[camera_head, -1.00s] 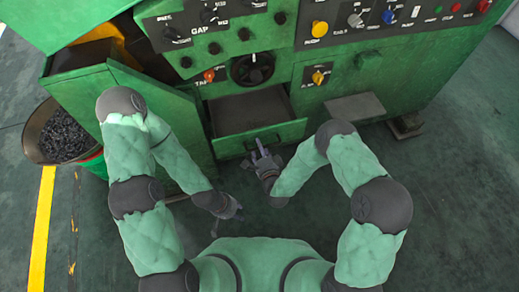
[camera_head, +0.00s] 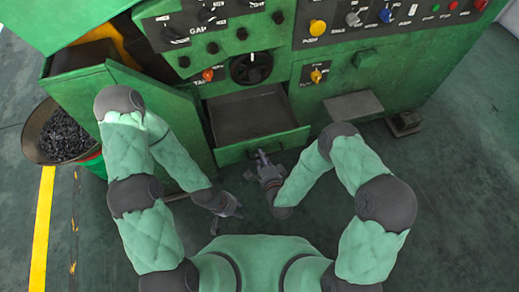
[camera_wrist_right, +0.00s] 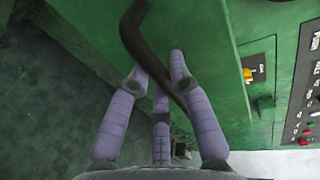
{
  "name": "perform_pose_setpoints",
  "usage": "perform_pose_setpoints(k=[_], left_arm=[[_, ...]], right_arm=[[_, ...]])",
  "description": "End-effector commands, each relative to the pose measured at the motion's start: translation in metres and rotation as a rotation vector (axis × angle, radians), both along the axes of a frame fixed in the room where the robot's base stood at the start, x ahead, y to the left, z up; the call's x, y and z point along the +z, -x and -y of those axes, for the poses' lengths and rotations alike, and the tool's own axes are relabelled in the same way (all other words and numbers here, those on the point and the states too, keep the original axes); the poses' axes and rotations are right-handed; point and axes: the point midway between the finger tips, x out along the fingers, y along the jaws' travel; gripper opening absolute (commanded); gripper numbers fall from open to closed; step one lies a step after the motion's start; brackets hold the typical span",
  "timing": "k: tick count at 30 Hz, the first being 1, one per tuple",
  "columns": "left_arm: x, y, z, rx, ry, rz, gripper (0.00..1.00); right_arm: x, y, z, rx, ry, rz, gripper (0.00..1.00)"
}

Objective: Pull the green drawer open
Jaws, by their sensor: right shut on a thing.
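The green drawer (camera_head: 262,143) is open at the front of the machine in the head view, and its grey inside shows empty. My right gripper (camera_head: 262,157) is at the front face of the drawer. In the right wrist view its purple-grey fingers (camera_wrist_right: 160,85) are shut around the dark bar handle (camera_wrist_right: 136,36) on the green drawer front. My left gripper (camera_head: 232,208) hangs low over the floor, left of and nearer than the right gripper, apart from the drawer. Its fingers are too small to tell open or shut.
The green machine (camera_head: 345,80) with knobs and buttons stands behind the drawer. A green door or panel (camera_head: 125,110) juts out at the left, beside a bin (camera_head: 65,133) of dark scraps. The floor in front is clear.

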Motion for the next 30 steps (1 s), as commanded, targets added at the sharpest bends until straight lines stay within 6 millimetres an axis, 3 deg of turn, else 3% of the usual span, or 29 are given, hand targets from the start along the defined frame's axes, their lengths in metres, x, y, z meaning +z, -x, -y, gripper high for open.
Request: perform_pose_setpoints(k=[7, 8, 10, 11, 22, 30], left_arm=[[0.0, 0.0, 0.0, 0.0, 0.0, 0.0, 0.4], [0.0, 0.0, 0.0, 0.0, 0.0, 0.0, 0.4], [0.0, 0.0, 0.0, 0.0, 0.0, 0.0, 0.4], [0.0, 0.0, 0.0, 0.0, 0.0, 0.0, 0.4], [0.0, 0.0, 0.0, 0.0, 0.0, 0.0, 0.4], [0.0, 0.0, 0.0, 0.0, 0.0, 0.0, 0.4]], right_arm=[[-0.001, 0.001, 0.001, -0.001, 0.0, -0.002, 0.0], [-0.001, 0.001, 0.001, -0.001, 0.0, -0.002, 0.23], [-0.001, 0.001, 0.001, -0.001, 0.001, -0.002, 0.43], [-0.001, 0.001, 0.001, -0.001, 0.001, -0.002, 0.46], [0.0, 0.004, 0.001, -0.001, 0.001, -0.001, 0.46], [0.008, 0.038, 0.013, -0.002, 0.001, -0.002, 0.46]])
